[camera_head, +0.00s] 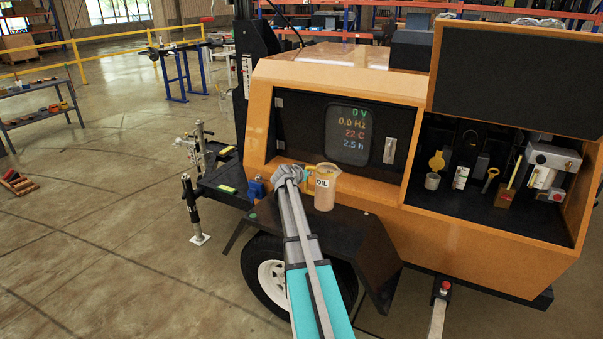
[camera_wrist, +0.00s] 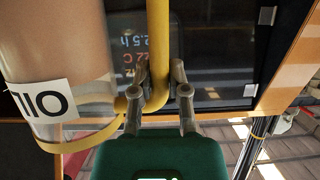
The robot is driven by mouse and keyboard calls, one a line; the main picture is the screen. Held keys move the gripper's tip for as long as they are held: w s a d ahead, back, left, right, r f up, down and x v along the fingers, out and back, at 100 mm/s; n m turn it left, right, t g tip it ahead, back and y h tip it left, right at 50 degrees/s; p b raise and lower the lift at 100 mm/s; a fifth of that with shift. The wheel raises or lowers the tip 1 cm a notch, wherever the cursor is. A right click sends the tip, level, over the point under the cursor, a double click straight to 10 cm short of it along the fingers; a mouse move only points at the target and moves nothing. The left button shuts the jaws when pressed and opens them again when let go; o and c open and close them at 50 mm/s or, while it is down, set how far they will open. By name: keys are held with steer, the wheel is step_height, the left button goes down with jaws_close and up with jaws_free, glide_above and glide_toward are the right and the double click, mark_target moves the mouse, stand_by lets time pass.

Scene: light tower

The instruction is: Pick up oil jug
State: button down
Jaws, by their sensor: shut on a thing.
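The oil jug (camera_head: 325,190) is a translucent beige container with a white OIL label and a yellow handle. In the head view it is upright at the black fender (camera_head: 350,232) of the orange machine; I cannot tell whether its base touches the fender. My gripper (camera_head: 301,180) is at the jug's left side. In the wrist view the jug (camera_wrist: 62,75) appears inverted at the left, and the two fingers of my gripper (camera_wrist: 161,76) are closed around its yellow handle (camera_wrist: 157,35). The jug's lower edge is partly outside that view.
The orange machine's display panel (camera_head: 348,135) stands right behind the jug. A small blue object (camera_head: 256,188) is left of my gripper. An open compartment (camera_head: 480,205) at the right holds several tools and containers. Open floor (camera_head: 100,230) lies to the left.

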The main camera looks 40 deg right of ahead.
mark_target(317, 173)
steer(key=shift+s+d+r+p, duration=0.1)
steer(key=shift+s+r+p, duration=0.35)
steer(key=shift+s, duration=0.6)
steer(key=shift+s+d+r+p, duration=0.1)
steer(key=shift+s+r+p, duration=0.35)
steer(key=shift+s, duration=0.55)
steer(key=shift+s+r+p, duration=0.35)
steer(key=shift+s+r, duration=0.15)
steer(key=shift+s, duration=0.65)
